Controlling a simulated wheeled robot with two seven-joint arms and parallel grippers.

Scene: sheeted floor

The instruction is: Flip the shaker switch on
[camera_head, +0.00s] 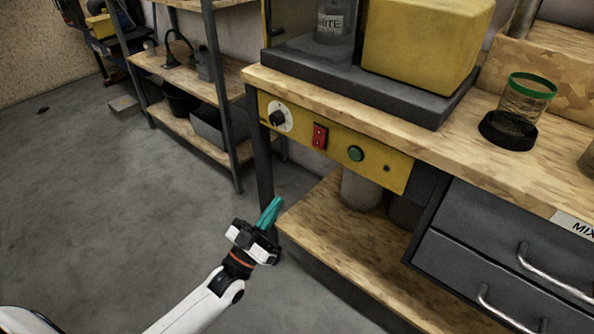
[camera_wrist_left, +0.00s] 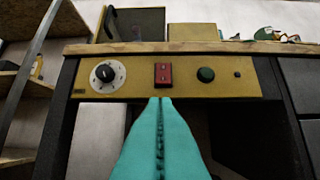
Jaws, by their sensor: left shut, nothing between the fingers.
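The shaker's yellow control panel (camera_head: 385,166) is set under the front edge of the wooden bench. Its red rocker switch (camera_head: 320,136) sits between a dial knob (camera_head: 278,117) and a green button (camera_head: 355,153). The red switch also shows in the left wrist view (camera_wrist_left: 163,73), just above the fingertips there. Whether the switch is on or off I cannot tell. My left gripper (camera_head: 275,203) has teal fingers, shut and empty, below and in front of the panel, apart from it in the head view. My right gripper is in neither view.
The yellow shaker box (camera_head: 425,45) and a dark base plate (camera_head: 345,78) stand on the bench. A green-rimmed jar (camera_head: 526,100) is at the right. Grey drawers (camera_head: 490,260) with handles are below. A metal-framed shelf stands behind left.

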